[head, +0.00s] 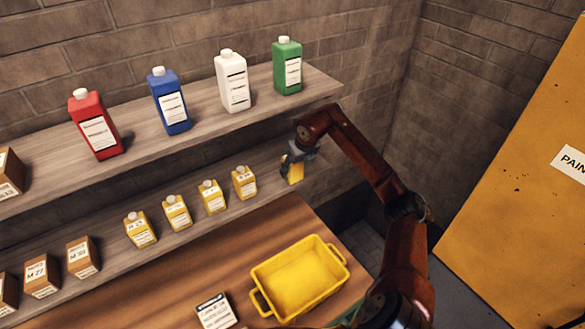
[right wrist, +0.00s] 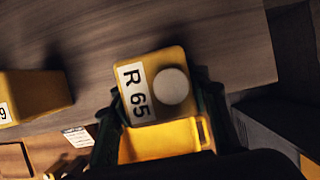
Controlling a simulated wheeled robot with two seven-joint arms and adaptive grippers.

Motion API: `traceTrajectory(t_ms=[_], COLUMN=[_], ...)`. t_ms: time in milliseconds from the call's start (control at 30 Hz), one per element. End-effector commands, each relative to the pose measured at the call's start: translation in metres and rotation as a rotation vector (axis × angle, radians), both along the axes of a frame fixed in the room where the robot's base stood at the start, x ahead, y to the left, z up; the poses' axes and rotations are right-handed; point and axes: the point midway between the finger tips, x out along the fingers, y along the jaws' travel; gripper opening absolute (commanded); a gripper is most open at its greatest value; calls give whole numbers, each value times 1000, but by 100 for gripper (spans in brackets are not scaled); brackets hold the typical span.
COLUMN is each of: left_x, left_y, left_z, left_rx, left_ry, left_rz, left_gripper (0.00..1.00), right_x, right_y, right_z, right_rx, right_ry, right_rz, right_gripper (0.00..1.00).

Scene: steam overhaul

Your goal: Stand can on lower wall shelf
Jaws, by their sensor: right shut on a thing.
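A yellow can (head: 296,173) with a pale cap is in my right gripper (head: 292,158), at the right end of the lower wall shelf (head: 262,207). In the right wrist view the can (right wrist: 151,68) shows its top, with the label "R 65" and a round cap, between the fingers. The gripper is shut on it. The can looks upright; I cannot tell whether its base touches the shelf. Several similar yellow cans stand in a row to its left, the nearest (head: 244,183) a short gap away. My left gripper is not in view.
The upper shelf (head: 200,118) holds red, blue, white and green bottles above. Brown boxes (head: 82,258) stand further left on the lower shelf. A yellow tray (head: 290,312) and a labelled box (head: 215,312) are on the bench below. A yellow cabinet (head: 530,150) is at right.

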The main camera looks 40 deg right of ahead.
Motion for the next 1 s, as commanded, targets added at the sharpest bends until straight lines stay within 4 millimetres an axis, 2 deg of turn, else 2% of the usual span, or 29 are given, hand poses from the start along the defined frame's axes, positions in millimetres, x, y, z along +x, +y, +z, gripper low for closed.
traceTrajectory(t_ms=[267,567,667,1000], left_x=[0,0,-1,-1], left_y=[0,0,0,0], left_z=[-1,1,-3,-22], left_rx=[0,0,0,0], left_ry=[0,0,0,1], left_rz=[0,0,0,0], left_gripper=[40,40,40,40], right_x=[0,0,-2,-23], right_y=[0,0,0,2], right_z=[0,2,10,58], right_rx=[0,0,-2,-3], right_ry=[0,0,-3,-3], right_rz=[0,0,1,0], right_gripper=[60,60,60,60])
